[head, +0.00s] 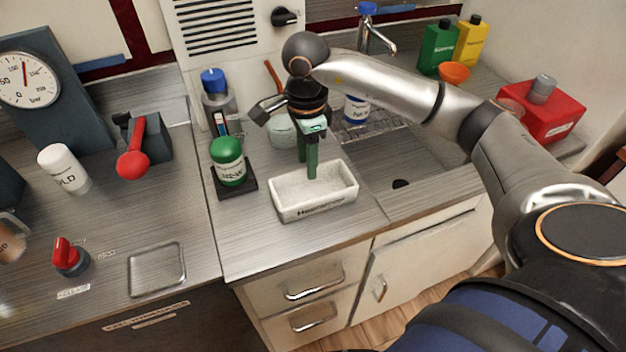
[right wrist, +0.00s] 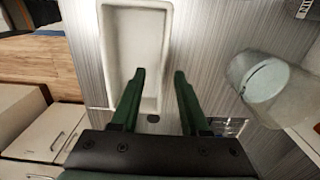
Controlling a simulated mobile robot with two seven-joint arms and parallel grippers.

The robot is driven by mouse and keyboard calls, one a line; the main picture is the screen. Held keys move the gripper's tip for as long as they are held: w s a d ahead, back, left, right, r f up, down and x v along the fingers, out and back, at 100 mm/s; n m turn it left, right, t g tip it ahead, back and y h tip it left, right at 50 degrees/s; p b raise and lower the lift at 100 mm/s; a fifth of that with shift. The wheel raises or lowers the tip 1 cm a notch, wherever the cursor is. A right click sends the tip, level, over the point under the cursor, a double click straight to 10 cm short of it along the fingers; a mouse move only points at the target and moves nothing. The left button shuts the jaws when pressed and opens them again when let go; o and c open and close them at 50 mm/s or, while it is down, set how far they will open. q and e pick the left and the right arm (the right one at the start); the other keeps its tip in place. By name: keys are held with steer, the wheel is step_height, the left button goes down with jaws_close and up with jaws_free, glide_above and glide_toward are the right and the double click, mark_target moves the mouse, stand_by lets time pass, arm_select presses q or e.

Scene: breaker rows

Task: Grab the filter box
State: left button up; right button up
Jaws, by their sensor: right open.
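An open white box (head: 285,202), probably the filter box, stands on the metal counter; its front lettering is too small to read surely. It also shows in the right wrist view (right wrist: 108,60). My right gripper (head: 309,172) points down over it with dark green fingers. In the right wrist view the fingers (right wrist: 158,76) are apart and empty. One fingertip overlaps the box's inside and the other lies just past its long wall. I cannot tell whether they touch it. My left gripper is not in view.
A green-topped jar (head: 228,162) stands on a dark base left of the box. A clear jar (right wrist: 265,85) stands close by. A sink (head: 425,170) lies right of the box. A red-handled lever (head: 133,160) and white bottle (head: 63,168) are further left. The counter before the box is clear.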

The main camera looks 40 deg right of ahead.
mark_target(313, 190)
steer(key=shift+w+f, duration=0.15)
steer(key=shift+f, duration=0.85)
steer(key=shift+w+f, duration=0.1)
steer(key=shift+f, duration=0.85)
jaws_close()
